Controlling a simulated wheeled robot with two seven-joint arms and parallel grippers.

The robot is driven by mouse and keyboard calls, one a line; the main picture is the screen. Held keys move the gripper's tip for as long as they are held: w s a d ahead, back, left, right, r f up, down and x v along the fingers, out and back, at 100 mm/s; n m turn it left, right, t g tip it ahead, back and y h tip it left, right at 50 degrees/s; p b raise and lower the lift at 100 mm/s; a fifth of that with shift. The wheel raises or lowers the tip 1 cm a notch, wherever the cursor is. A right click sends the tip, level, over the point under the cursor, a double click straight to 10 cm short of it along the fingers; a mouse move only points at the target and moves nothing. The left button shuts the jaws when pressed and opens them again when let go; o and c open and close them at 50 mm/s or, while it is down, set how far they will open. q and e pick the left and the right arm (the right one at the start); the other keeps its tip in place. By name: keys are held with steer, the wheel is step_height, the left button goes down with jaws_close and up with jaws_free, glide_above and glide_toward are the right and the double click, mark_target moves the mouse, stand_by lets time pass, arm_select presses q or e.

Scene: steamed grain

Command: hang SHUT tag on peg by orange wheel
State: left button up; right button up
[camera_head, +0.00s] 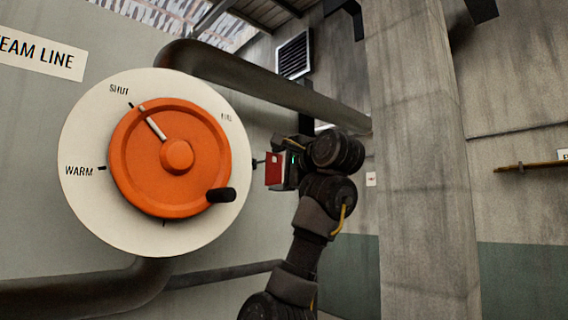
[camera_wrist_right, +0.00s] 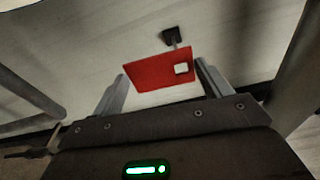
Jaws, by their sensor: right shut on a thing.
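The orange wheel (camera_head: 135,170) sits on a white round dial (camera_head: 82,205), and its white pointer line aims toward the SHUT mark. My right gripper (camera_head: 280,168) is just right of the dial, shut on the red tag (camera_head: 273,170). In the right wrist view the red tag (camera_wrist_right: 150,70) is between the two fingers (camera_wrist_right: 162,72), with a pale square hole near its right end. The peg (camera_wrist_right: 176,45) stands out from a dark base just beyond the tag's upper edge. In the head view the peg (camera_head: 257,162) shows small between dial and tag. I cannot tell if the peg enters the hole.
A thick dark pipe (camera_head: 265,85) runs above my right gripper, and a lower pipe (camera_head: 100,290) passes under the dial. The black wheel handle (camera_head: 220,195) juts out left of the gripper. A concrete pillar (camera_head: 415,150) stands to the right.

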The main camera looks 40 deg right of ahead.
mark_target(271, 169)
steer(key=shift+s+r, duration=0.15)
steer(key=shift+r, duration=0.05)
steer(key=w, duration=0.1)
steer(key=w+p, duration=0.1)
steer(key=shift+w+f, duration=0.2)
steer(key=shift+w, duration=0.1)
steer(key=shift+w+p, duration=0.35)
steer(key=shift+p, duration=0.05)
steer(key=shift+w+r+p, duration=0.1)
steer(key=shift+w+p, duration=0.35)
steer(key=shift+p, duration=0.05)
arm_select(q)
steer(key=shift+s+r, duration=0.45)
steer(key=shift+r, duration=0.25)
steer(key=shift+s+r, duration=0.45)
steer(key=shift+r, duration=0.25)
arm_select(e)
steer(key=shift+w+f, duration=0.25)
steer(key=shift+w, duration=0.6)
arm_select(q)
steer(key=shift+s, duration=0.25)
